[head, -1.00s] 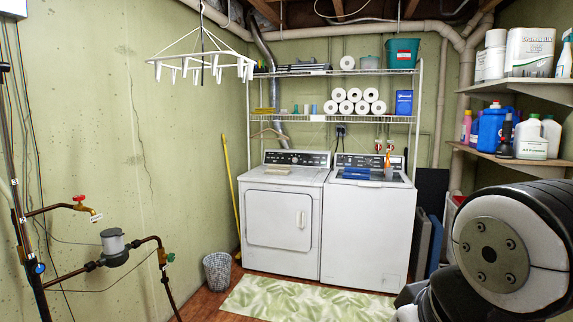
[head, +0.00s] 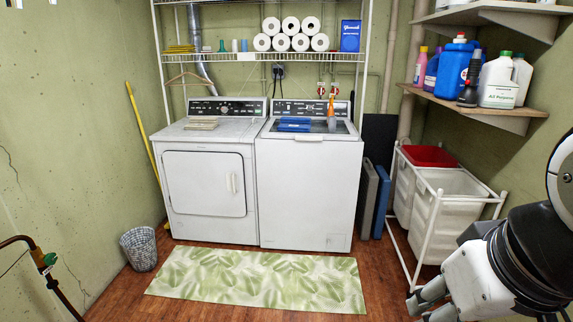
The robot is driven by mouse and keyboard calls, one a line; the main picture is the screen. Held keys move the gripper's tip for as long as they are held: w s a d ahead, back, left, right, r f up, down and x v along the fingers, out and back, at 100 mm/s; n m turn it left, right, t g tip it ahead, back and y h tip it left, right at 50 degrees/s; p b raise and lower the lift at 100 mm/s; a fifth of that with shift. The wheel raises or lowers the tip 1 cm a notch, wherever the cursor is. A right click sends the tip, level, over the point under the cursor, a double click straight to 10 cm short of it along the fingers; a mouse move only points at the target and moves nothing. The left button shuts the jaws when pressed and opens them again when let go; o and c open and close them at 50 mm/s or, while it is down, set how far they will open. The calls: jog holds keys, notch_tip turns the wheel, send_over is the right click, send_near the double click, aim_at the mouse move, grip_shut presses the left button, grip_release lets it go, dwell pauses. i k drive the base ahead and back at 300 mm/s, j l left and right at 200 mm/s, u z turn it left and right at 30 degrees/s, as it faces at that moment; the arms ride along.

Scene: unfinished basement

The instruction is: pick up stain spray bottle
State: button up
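A small orange-topped bottle (head: 331,110) stands upright on the back of the washer lid, right of a blue item. It looks like a spray bottle, but its label is too small to read. My gripper (head: 420,311) is at the bottom right of the head view, in front of the laundry hampers and well apart from the washer. Its two fingers show with a gap between them, and nothing is seen in it. The lower finger is partly cut off by the frame edge.
The washer (head: 308,190) and dryer (head: 208,185) stand against the back wall. A leaf-patterned rug (head: 258,281) lies before them. A hamper frame (head: 433,213) stands at right, below a shelf (head: 480,110) of bottles. A wastebasket (head: 139,249) stands at left.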

aim_at(331, 112)
jog(key=i+z, duration=0.35)
jog(key=i, duration=1.5)
jog(key=l, duration=0.1)
